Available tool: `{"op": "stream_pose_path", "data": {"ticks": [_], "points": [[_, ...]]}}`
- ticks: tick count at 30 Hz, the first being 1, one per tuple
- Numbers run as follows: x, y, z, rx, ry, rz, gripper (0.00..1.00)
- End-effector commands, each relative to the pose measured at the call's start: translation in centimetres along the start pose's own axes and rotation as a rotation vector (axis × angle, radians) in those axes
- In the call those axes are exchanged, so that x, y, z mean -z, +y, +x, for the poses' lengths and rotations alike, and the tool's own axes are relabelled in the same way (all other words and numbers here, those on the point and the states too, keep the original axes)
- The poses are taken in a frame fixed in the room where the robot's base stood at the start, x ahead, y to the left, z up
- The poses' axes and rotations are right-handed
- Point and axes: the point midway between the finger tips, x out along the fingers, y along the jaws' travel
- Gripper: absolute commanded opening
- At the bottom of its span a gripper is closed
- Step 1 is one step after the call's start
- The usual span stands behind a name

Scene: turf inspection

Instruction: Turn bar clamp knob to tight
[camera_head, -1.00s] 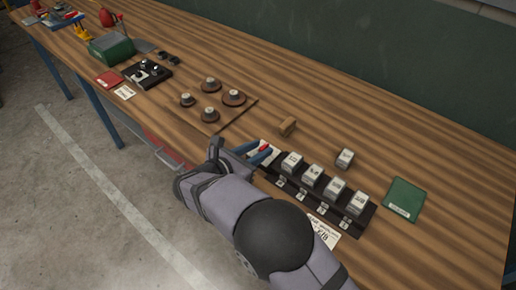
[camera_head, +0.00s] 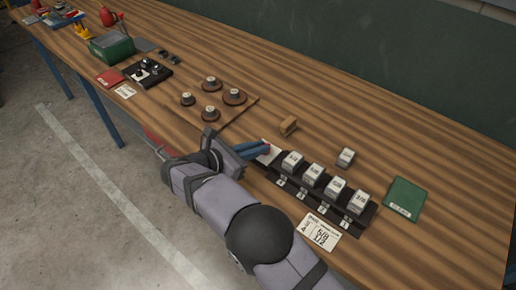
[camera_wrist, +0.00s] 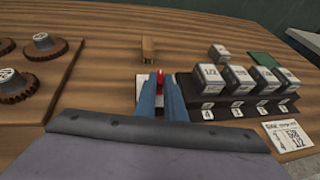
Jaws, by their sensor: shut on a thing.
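My gripper (camera_head: 262,148) is low at the left end of a black rack, over a white card (camera_head: 271,155). In the wrist view its two blue fingers (camera_wrist: 160,92) are close together on a small red thing (camera_wrist: 159,77). Only a sliver of the red thing shows between the fingers, so I cannot tell its full shape or whether it is a knob. I cannot make out a bar clamp or a tight mark in these frames.
The black rack (camera_head: 319,196) carries several white labelled blocks, right beside the fingers. A small wooden block (camera_head: 288,125) stands behind. A board (camera_head: 246,107) with several round brown pieces lies to the left. A green booklet (camera_head: 404,198) lies right. Bare tabletop stretches behind.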

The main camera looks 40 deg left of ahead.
Motion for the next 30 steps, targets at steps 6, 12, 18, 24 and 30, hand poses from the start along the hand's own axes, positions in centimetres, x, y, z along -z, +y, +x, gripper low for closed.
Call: {"op": "stream_pose_path", "data": {"ticks": [6,12,18,24,30], "points": [[-0.24,0.28,0.03,0.054,-0.004,0.028,0.0],[-0.32,0.25,-0.05,0.069,-0.001,0.033,0.0],[-0.32,0.24,-0.06,0.069,0.0,0.033,0.0],[-0.22,0.21,-0.05,0.069,0.001,0.032,0.28],[-0.11,0.19,-0.07,0.07,0.002,0.031,0.28]]}}
